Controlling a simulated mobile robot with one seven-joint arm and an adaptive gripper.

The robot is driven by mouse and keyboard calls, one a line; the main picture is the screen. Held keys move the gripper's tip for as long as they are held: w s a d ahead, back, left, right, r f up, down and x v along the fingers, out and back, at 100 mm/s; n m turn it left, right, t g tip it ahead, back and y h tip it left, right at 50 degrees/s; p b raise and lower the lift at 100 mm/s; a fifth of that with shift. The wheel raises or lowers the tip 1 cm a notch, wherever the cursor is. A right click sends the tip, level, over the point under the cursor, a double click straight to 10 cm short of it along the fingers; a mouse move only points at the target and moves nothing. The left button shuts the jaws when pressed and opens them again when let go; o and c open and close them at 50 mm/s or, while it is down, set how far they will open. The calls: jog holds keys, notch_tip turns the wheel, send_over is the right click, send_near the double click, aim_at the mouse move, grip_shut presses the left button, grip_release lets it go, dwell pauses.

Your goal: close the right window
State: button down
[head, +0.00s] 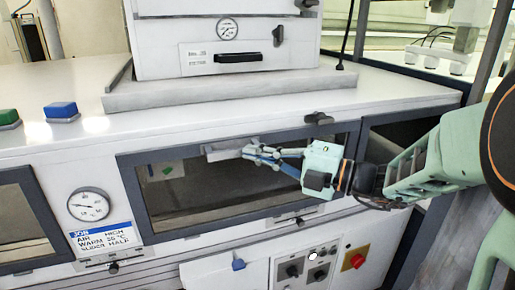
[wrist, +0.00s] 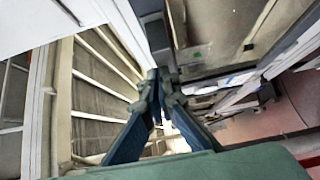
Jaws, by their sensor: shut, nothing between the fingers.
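The right window (head: 165,215) is a wide dark-framed opening in the white machine front, in the middle of the head view. A pale grey bar (head: 226,150) lies along its upper part. My gripper (head: 247,153) reaches in from the right across the window, its shut, empty fingertips at the right end of this bar. Whether they touch it I cannot tell. In the wrist view the blue fingers (wrist: 157,78) meet at their tips. How far the window is open is unclear.
The left window (head: 15,225) is cut by the picture edge. A gauge (head: 89,205) and job card (head: 100,241) sit between the windows. Below are a knob panel (head: 305,268) and a red switch (head: 355,259). A dark latch (head: 319,118) sits above the frame. The wrist view shows a slatted rack (wrist: 95,85).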

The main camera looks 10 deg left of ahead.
jog(key=shift+w+a+r+m+h+p, duration=0.35)
jog(key=shift+w+p, duration=0.3)
jog(key=shift+p, duration=0.75)
jog(key=shift+r, duration=0.15)
